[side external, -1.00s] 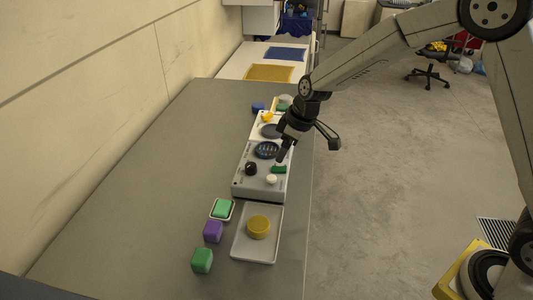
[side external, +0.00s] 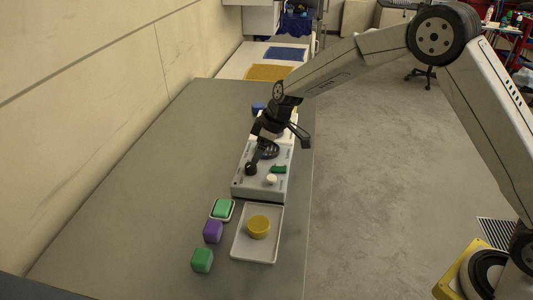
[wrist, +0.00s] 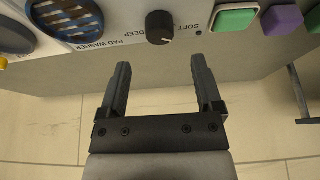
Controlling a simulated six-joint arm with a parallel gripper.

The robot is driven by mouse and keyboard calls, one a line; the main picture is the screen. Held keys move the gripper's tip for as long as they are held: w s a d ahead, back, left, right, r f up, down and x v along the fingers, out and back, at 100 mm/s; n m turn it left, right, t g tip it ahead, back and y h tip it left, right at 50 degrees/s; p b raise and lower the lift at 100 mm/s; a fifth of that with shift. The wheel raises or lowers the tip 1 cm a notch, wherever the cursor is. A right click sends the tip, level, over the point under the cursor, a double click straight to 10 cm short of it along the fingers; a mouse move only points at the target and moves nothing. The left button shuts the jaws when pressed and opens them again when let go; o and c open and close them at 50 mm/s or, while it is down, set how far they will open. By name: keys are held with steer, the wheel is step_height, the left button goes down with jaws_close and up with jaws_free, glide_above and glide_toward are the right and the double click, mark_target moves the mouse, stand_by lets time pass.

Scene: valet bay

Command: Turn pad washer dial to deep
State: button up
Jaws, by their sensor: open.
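The pad washer (side external: 262,187) is a grey box on the bench with a round dark grille on top. Its black dial (side external: 251,169) sits on the panel's left side. In the wrist view the dial (wrist: 160,27) stands between the words DEEP and SOFT, its white mark pointing down-right, nearer the SOFT side.
A green knob (side external: 279,169) and a cream knob (side external: 271,179) sit right of the dial. A tray (side external: 240,254) holds a yellow round container (side external: 259,227). A green block (side external: 222,208), a purple block (side external: 213,231) and another green block (side external: 202,260) stand left of it.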

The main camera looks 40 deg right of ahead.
mark_target(251, 165)
steer(key=shift+x, duration=2.95)
jaws_close()
